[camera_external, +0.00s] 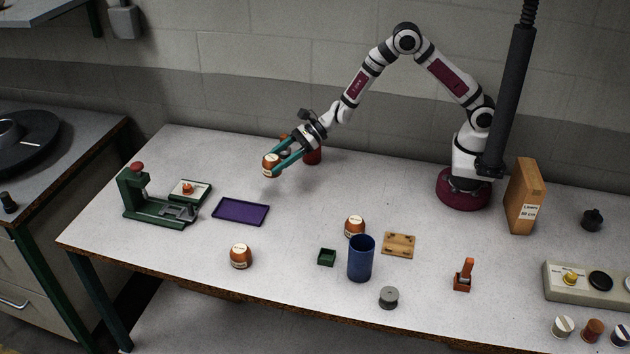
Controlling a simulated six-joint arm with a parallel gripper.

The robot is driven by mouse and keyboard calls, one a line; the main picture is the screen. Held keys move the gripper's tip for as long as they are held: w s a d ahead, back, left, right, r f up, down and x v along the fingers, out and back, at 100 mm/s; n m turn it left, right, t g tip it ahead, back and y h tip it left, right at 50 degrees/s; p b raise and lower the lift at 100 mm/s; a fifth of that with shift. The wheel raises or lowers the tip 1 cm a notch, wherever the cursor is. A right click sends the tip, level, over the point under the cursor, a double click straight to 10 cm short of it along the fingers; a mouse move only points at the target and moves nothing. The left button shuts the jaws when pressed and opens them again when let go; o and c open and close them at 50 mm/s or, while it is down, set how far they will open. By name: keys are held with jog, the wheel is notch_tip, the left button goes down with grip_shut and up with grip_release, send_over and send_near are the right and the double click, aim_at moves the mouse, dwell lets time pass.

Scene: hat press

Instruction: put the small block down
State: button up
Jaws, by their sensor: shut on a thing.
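My gripper (275,163) has teal fingers and is at the upper middle left, reaching left from the arm. It is shut on a small rounded orange-brown jar (270,164) with a pale label. The jar appears held above the table, near the back edge. The held thing looks like a jar rather than a block. Two similar jars stand on the table, one at the front left (240,256) and one near the middle (354,226). A small dark green open box (326,257) sits between them, towards the front.
A purple tray (240,212) lies empty below the gripper, with a green press (150,200) to its left. A red can (313,156) stands behind the gripper, partly hidden. A blue cup (361,262) and wooden plate (398,244) stand at the middle.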

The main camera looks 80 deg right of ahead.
aim_at(279, 185)
jog(key=w+d+f+m+t+h, duration=0.1)
jog(key=w+d+m+h, duration=0.15)
jog(key=d, duration=0.45)
notch_tip(279, 185, down, 10)
jog(key=shift+s+a+r, duration=0.1)
jog(key=shift+a+r, duration=0.05)
jog(key=shift+r, duration=0.05)
jog(key=o, duration=1.4)
jog(key=shift+f, duration=0.1)
